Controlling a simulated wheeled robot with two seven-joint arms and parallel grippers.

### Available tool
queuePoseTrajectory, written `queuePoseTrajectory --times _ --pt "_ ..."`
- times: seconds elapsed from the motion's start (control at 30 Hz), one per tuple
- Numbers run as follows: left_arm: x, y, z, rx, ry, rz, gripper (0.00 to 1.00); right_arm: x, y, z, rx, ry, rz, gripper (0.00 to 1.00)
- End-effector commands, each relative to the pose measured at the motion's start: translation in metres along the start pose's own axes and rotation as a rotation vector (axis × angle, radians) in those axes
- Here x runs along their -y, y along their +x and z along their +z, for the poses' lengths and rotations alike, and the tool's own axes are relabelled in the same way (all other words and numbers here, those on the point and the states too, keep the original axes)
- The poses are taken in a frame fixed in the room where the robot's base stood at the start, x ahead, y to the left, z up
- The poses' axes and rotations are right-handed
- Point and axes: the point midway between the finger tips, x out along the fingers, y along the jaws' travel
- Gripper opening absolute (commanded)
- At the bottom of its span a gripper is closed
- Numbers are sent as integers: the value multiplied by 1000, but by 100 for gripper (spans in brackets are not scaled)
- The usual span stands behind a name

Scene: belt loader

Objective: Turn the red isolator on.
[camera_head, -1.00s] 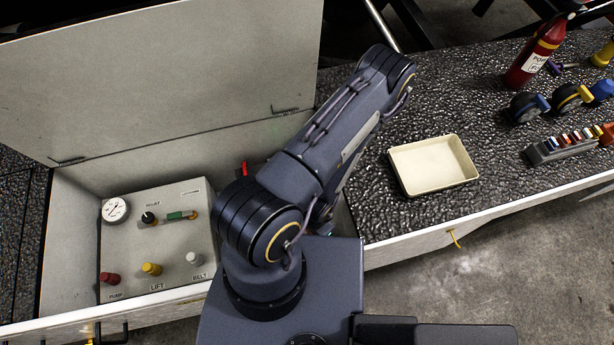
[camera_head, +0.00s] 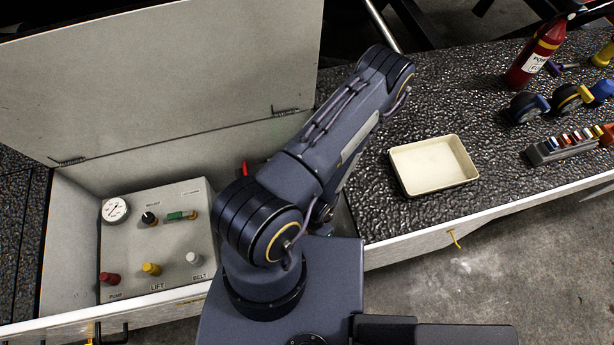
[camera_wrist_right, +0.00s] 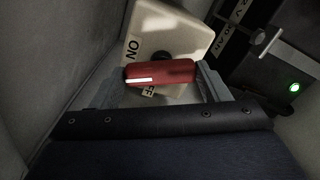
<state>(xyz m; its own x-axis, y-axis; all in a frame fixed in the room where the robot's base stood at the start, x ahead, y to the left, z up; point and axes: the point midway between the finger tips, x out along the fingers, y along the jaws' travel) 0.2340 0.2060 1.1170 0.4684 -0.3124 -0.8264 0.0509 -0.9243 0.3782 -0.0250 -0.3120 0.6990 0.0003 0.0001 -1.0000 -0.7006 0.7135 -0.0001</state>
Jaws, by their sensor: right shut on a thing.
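The red isolator handle (camera_wrist_right: 170,72) shows in the right wrist view, in front of a cream plate (camera_wrist_right: 165,35). My right gripper (camera_wrist_right: 162,80) is shut on the handle, one finger at each end. The handle lies nearly level across the picture, with a white stripe on its left part. The ON label (camera_wrist_right: 133,50) is above its left end. The OFF label (camera_wrist_right: 148,92) is below it and partly covered. In the head view my right arm hides the gripper and most of the isolator. A small red piece (camera_head: 245,169) shows beside the arm. My left gripper is out of view.
A green lamp (camera_wrist_right: 295,87) is lit on a dark box right of the isolator. The control panel (camera_head: 175,245) with gauge and knobs lies left of my arm, under a raised lid (camera_head: 170,80). A cream tray (camera_head: 432,165) and a fire extinguisher (camera_head: 535,55) are at right.

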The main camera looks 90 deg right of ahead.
Motion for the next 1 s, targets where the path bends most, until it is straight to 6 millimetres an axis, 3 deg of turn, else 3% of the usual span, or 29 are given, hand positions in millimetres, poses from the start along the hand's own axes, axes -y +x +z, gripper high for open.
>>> queuePoseTrajectory --times 0.6,1.0 --pt "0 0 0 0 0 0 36 0 0 0 -1 389 0 46" --pt "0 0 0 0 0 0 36 0 0 0 -1 468 0 46"
